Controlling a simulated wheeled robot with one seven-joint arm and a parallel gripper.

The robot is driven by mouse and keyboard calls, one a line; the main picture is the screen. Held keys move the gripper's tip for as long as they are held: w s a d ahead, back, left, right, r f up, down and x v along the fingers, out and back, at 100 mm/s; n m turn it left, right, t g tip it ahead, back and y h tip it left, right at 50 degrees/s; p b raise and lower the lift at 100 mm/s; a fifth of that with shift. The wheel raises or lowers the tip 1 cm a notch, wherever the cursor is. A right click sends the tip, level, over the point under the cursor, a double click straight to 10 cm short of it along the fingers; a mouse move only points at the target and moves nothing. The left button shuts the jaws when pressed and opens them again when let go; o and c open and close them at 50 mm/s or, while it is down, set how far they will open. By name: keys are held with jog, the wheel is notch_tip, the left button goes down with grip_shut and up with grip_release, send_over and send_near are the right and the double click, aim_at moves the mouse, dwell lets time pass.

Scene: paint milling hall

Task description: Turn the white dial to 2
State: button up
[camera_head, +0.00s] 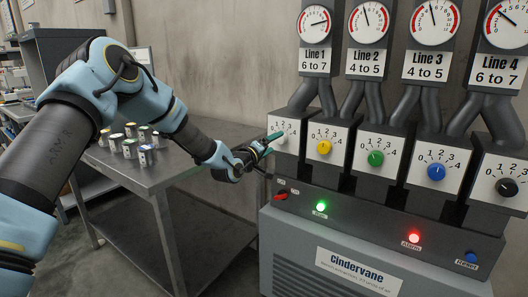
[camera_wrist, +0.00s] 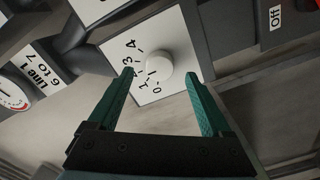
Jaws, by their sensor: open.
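The white dial (camera_wrist: 158,62) is a round knob on a white plate marked 0 to 4 in the wrist view. In the head view the white dial (camera_head: 282,138) is on the leftmost box, under the Line 1 gauge, partly covered by my gripper (camera_head: 270,143). My gripper (camera_wrist: 160,80) is open, its two green fingers pointing at the dial, one on either side of it in the picture. The number the dial points to is not readable.
Yellow (camera_head: 324,147), green (camera_head: 376,158), blue (camera_head: 436,172) and black (camera_head: 507,187) dials stand in a row to the right. Below are a red switch (camera_head: 281,196), a lit green light (camera_head: 320,206) and a lit red alarm light (camera_head: 414,238). A metal table (camera_head: 178,176) with small cans is left.

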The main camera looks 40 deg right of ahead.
jog(key=b+v, duration=0.1)
jog(key=v, duration=0.6)
jog(key=shift+a, duration=0.2)
